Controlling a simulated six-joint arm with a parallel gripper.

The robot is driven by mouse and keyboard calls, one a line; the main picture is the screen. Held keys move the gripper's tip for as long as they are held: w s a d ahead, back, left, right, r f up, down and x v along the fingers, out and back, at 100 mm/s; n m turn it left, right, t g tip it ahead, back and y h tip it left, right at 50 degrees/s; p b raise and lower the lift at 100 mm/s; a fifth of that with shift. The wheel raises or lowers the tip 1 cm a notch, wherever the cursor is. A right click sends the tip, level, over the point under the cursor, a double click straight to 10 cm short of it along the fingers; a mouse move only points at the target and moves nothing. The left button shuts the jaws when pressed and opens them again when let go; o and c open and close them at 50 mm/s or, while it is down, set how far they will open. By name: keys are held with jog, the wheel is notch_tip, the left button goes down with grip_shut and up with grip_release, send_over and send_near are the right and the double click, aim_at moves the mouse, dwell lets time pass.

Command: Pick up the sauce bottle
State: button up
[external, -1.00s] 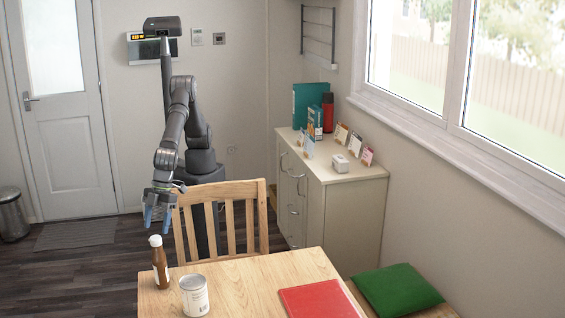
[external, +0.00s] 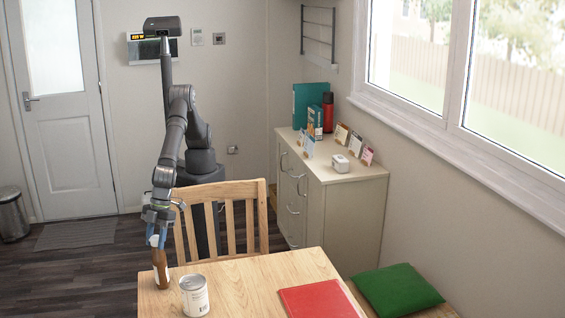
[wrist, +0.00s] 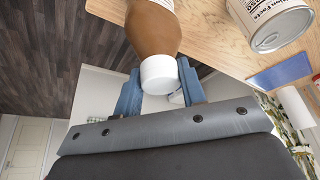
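The sauce bottle (external: 161,272) is brown with a white cap and stands upright near the left edge of the wooden table (external: 245,280). My gripper (external: 157,240) is directly above it, pointing down, with its blue fingers at the bottle's top. In the wrist view, the white cap (wrist: 160,75) and brown body (wrist: 153,28) of the sauce bottle show between the two spread fingers (wrist: 160,85). One finger is on each side of the cap, very close to it. Contact is not clear. The bottle's label is partly visible; its cap is hidden in the external view.
A silver can (external: 194,296) with a white label stands close to the right of the bottle. A red folder (external: 318,299) lies farther right on the table. A wooden chair (external: 230,222) stands behind the table, close to my arm. Floor is open to the left.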

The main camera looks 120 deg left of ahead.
grip_shut()
jog(key=shift+r, duration=0.1)
